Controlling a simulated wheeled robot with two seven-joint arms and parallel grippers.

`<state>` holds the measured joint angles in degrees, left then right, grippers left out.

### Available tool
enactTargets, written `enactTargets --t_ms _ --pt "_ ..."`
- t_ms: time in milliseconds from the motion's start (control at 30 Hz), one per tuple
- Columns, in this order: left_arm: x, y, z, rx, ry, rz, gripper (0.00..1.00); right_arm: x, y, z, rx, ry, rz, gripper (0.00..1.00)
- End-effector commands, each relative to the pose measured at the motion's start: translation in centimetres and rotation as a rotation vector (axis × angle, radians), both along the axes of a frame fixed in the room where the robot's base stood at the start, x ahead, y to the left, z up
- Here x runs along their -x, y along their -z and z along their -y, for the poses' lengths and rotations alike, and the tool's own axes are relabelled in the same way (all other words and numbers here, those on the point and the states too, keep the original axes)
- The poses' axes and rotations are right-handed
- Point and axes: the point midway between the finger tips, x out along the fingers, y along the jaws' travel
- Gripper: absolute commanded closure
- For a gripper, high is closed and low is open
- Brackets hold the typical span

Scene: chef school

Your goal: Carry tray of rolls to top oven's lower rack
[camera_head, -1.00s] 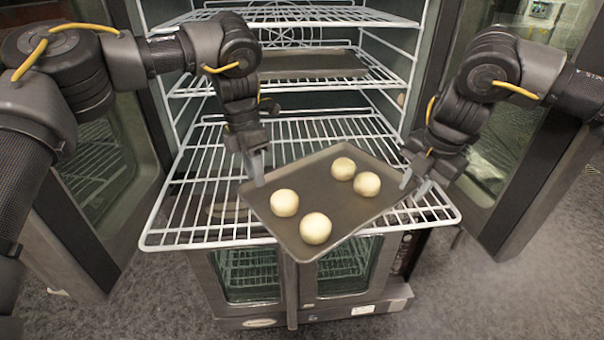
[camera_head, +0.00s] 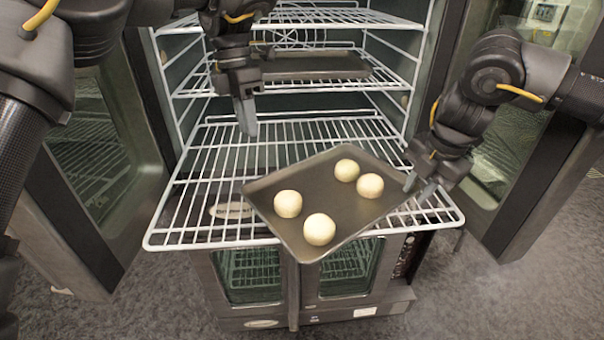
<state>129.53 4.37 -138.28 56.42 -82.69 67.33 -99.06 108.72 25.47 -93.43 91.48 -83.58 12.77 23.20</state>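The dark tray (camera_head: 325,185) with several pale dough rolls (camera_head: 320,229) lies skewed on the pulled-out lower rack (camera_head: 190,238) of the top oven. Its front corner juts past the rack's front rail. My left gripper (camera_head: 248,128) is above the rack, behind the tray's left corner and clear of it. Its fingers line up in this view, so their gap is hidden. My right gripper (camera_head: 416,194) is at the tray's right corner with its fingers apart. Whether it touches the tray is unclear.
Another dark tray (camera_head: 315,66) sits on the rack above, inside the oven. Open oven doors (camera_head: 100,160) stand on the left and right. A second, closed oven (camera_head: 250,275) is below. The lower rack's back and left parts are clear.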

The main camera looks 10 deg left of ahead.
Motion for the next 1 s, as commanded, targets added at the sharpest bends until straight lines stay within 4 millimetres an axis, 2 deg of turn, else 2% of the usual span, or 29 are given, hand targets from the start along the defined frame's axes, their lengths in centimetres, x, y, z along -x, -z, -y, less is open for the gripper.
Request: enactTargets --t_ms 233,367,800,1000 --pt "-0.1 -0.5 0.0 0.001 0.001 0.002 0.76 0.0 -0.1 0.0 0.0 0.0 0.0 0.76" --pt "-0.1 -0.5 0.0 0.001 0.001 0.002 0.76 0.1 -1.0 0.1 0.0 0.0 0.003 0.76" --pt "-0.1 -0.4 0.0 0.001 0.001 0.002 0.76 1.2 -9.3 1.2 0.001 0.001 0.004 0.76" --pt "-0.1 -0.4 0.0 0.001 0.001 0.002 0.76 1.5 -11.4 1.5 0.002 0.0 0.001 0.76"
